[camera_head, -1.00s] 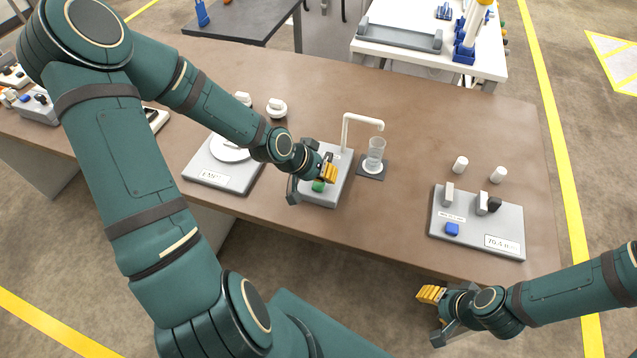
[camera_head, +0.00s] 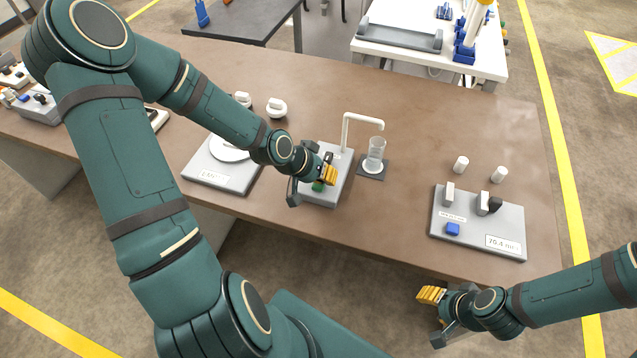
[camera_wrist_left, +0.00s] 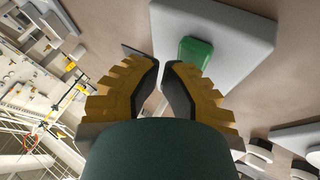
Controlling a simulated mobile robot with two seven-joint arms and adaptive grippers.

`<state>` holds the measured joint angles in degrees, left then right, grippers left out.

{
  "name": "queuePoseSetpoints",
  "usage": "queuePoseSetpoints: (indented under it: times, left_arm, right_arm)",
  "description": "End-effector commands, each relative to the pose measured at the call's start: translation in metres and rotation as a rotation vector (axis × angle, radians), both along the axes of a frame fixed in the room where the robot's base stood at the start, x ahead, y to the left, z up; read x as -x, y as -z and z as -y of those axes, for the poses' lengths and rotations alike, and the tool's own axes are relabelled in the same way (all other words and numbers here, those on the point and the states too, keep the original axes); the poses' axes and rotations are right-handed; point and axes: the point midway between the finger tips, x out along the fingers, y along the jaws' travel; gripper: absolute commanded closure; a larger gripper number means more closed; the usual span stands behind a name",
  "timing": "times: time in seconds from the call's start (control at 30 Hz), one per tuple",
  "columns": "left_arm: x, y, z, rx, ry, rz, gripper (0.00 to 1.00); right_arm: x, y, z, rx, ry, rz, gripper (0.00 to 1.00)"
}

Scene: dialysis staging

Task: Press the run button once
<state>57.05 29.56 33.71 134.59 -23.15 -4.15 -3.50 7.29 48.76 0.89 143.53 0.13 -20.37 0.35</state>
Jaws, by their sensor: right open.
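The green button (camera_head: 318,187) sits on a grey box (camera_head: 318,202) with a white bent spout, at the middle of the brown table. My left gripper (camera_head: 329,174) is right over this box and partly hides it. In the left wrist view the green button (camera_wrist_left: 196,52) lies just ahead and to the right of the fingertips (camera_wrist_left: 163,64). Those fingertips are drawn together with nothing between them, and a small gap to the button seems to show. My right gripper (camera_head: 432,314) is open and empty, in front of the table's edge at lower right.
A clear beaker (camera_head: 375,155) stands on a dark pad (camera_head: 371,174) beneath the spout. A scale with a white plate (camera_head: 228,150) is left of the box. A grey panel (camera_head: 480,236) with a blue button (camera_head: 452,229) is at right, near two white cylinders. The table's middle right is clear.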

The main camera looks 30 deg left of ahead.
Motion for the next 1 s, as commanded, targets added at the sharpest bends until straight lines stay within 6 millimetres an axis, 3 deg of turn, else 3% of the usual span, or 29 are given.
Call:
queuePoseSetpoints:
  times: [1.0]
  left_arm:
    - [0.0002,0.0094,0.0,0.0,0.0,-0.001,1.0]
  right_arm:
    - [0.0,0.0058,0.0001,0.0,0.0,0.0,0.53]
